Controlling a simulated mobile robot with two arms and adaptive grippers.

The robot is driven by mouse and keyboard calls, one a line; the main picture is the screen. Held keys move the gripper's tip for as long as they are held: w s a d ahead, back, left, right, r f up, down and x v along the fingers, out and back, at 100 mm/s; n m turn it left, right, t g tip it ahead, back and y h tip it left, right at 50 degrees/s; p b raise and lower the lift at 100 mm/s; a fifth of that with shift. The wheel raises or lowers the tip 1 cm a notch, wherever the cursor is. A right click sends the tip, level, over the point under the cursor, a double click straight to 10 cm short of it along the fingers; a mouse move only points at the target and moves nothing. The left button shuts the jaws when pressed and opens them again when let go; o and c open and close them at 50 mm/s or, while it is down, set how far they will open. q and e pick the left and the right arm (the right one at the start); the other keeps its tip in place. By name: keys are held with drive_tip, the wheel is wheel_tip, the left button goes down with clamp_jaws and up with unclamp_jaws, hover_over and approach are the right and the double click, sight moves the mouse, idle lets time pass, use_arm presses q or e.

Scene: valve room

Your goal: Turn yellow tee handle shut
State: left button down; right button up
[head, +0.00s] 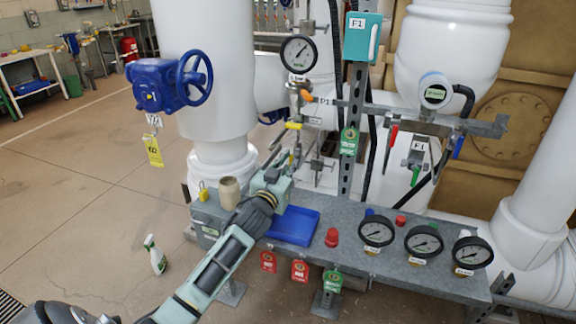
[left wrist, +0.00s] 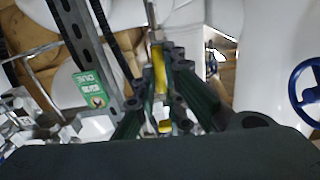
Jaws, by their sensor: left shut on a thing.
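The yellow tee handle (head: 293,125) sits on the thin vertical pipework below the round gauge, left of the metal post. My left gripper (head: 286,150) reaches up to it from below, over the grey bench. In the left wrist view the yellow handle (left wrist: 159,68) shows between the two dark fingers of my left gripper (left wrist: 167,88), which are shut on it. The fingers hide part of the handle, so its exact angle is hard to tell. My right gripper is not in view.
An orange handle (head: 306,97) and the gauge (head: 298,53) are just above. The post with a green tag (head: 349,141) stands close on the right. A blue handwheel (head: 194,75) is on the left. The bench holds a blue tray (head: 293,226) and several gauges.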

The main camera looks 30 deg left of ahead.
use_arm(q)
drive_tip(key=shift+d+f+m+p, duration=0.1)
drive_tip(key=shift+m+p, duration=0.45)
drive_tip(key=shift+m, duration=2.3)
drive_tip(key=shift+d+f+m+p, duration=0.1)
drive_tip(key=shift+m+p, duration=0.5)
drive_tip(key=shift+m, duration=2.3)
drive_tip(key=shift+d+f+m+p, duration=0.1)
drive_tip(key=shift+m+p, duration=0.45)
drive_tip(key=shift+m, duration=2.3)
drive_tip(key=c, duration=1.8)
unclamp_jaws()
drive_tip(key=shift+c, duration=0.2)
